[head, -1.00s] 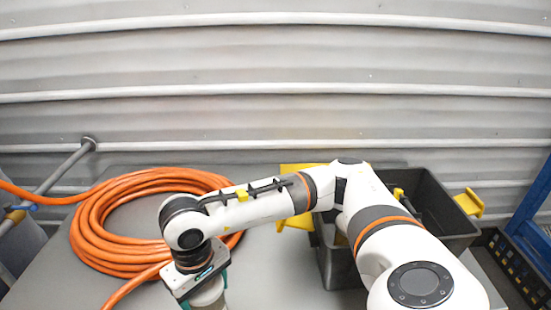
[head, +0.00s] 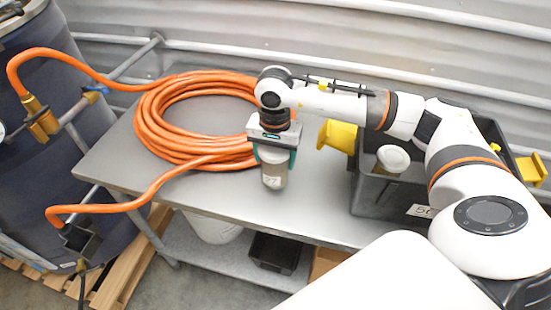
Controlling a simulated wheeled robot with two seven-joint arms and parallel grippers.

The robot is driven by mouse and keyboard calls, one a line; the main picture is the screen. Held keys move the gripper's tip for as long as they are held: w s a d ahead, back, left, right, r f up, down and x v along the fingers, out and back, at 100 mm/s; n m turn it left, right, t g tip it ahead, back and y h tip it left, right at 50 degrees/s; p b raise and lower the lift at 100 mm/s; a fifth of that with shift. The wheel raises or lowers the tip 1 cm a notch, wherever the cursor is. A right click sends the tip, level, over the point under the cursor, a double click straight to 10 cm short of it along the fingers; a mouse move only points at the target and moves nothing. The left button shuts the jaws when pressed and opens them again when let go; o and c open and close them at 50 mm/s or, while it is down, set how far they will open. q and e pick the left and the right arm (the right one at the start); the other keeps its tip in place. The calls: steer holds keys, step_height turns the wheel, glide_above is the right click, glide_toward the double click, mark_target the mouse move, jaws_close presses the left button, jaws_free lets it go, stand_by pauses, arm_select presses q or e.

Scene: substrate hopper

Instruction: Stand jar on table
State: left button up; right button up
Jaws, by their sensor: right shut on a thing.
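A grey jar (head: 273,177) with a white label reading 27 is upright under my right gripper (head: 274,158). The teal fingers of that gripper are shut on the jar's upper part from above. The jar is over the front part of the grey metal table (head: 320,205), beside the hose coil. I cannot tell whether its base touches the tabletop. My left gripper is not in view.
An orange hose coil (head: 150,128) covers the table's left part. A dark crate (head: 375,196) with yellow handles and a white-lidded container (head: 393,158) stands on the right, under my right arm. A dark blue drum (head: 45,170) stands left. The table's front middle is clear.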

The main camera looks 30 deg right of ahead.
step_height(320, 180, down, 2)
steer(key=shift+a+f+p, duration=0.1)
steer(key=shift+f+p, duration=0.05)
steer(key=shift+p, duration=0.15)
steer(key=shift+f+b, duration=0.25)
steer(key=shift+b, duration=0.05)
steer(key=o, duration=1.7)
steer(key=shift+r, duration=0.4)
step_height(320, 180, up, 11)
steer(key=b, duration=0.3)
steer(key=shift+f, duration=0.2)
steer(key=shift+r, duration=0.5)
